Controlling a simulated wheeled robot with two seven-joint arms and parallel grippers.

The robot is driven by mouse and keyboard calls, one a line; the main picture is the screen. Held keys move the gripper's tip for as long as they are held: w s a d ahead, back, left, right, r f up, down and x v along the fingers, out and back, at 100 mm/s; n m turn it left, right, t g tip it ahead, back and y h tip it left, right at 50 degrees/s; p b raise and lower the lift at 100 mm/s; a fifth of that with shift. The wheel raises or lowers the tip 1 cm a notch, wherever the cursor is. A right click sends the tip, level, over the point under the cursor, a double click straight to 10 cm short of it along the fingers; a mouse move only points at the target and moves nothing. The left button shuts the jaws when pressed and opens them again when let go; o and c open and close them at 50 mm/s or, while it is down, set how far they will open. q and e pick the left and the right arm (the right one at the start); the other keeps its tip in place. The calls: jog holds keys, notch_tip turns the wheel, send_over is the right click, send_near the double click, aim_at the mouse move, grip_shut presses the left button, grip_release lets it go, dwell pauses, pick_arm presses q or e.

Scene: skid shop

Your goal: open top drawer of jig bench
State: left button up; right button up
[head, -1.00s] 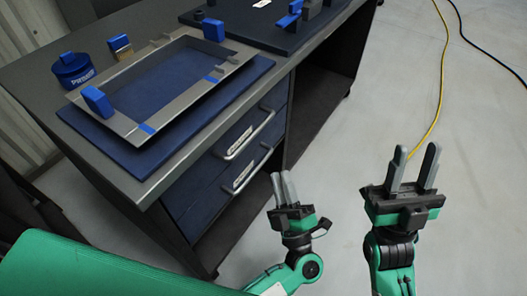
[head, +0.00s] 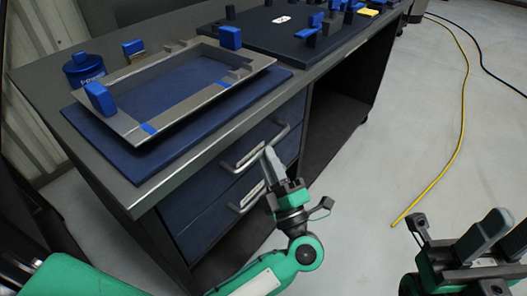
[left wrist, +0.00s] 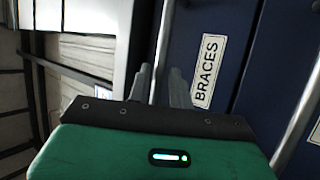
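The jig bench (head: 140,195) has two dark blue drawers stacked under its top, left of centre in the head view. The top drawer (head: 213,165) is shut, with a grey bar handle (head: 240,160). My left gripper (head: 269,158) is at this handle in the head view. In the left wrist view the gripper's fingers (left wrist: 161,80) are apart, and the handle bar (left wrist: 166,35) runs between them, beside a label reading "BRACES" (left wrist: 206,70). Firm contact cannot be told. My right gripper (head: 503,232) is open and empty at the lower right, away from the bench.
The lower drawer (head: 205,220) is shut; its handle (head: 243,203) lies just below. A metal frame (head: 190,108) on a blue board, blue blocks and a blue tin (head: 84,69) sit on the bench. A yellow cable (head: 463,110) crosses the open floor at right.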

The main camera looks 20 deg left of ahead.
pick_arm(q)
jog(key=shift+x, duration=1.55)
jog(key=shift+c, duration=0.2)
grip_shut()
jog(key=shift+d, duration=0.1)
